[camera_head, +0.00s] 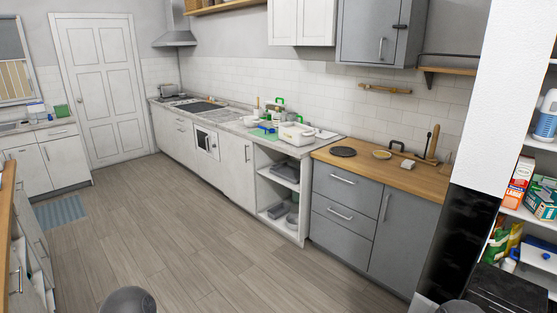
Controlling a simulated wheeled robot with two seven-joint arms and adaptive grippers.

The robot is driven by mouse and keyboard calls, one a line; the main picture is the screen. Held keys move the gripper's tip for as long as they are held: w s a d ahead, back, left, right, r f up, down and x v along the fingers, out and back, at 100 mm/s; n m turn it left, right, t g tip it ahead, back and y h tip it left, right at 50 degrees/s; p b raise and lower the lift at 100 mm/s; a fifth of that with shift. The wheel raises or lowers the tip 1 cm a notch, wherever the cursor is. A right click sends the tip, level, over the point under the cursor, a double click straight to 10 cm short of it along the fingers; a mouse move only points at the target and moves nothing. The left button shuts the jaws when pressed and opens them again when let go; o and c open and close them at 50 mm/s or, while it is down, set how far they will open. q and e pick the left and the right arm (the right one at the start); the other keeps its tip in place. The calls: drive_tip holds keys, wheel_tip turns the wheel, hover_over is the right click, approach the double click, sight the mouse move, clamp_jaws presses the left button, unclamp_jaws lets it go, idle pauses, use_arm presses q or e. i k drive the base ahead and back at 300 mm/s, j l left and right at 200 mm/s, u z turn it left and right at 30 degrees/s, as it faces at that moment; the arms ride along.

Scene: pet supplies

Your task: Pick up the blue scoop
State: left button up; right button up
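I cannot make out a blue scoop for certain. A blue and white object (545,118) stands on the upper shelf at the right edge, partly cut off; its kind is unclear. A small blue item (268,130) lies among the dishes on the far counter, too small to identify. Neither gripper shows in the head view. Only dark rounded parts, probably of my own arms, show at the bottom edge.
Shelves at the right hold boxes, including an orange and white box (518,182) and a teal box (543,198). A wooden counter (420,182) on grey cabinets runs beside a white pillar (505,110). The wooden floor (170,230) is open in the middle.

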sight(272, 131)
drive_tip(key=i+j+u, duration=0.2)
drive_tip(key=i+u, duration=0.15)
drive_tip(key=i, duration=0.75)
drive_tip(key=i+l+u, duration=0.15)
drive_tip(key=i+u, duration=0.2)
drive_tip(key=i, duration=0.8)
drive_tip(key=i+u, duration=0.1)
drive_tip(key=i, duration=2.05)
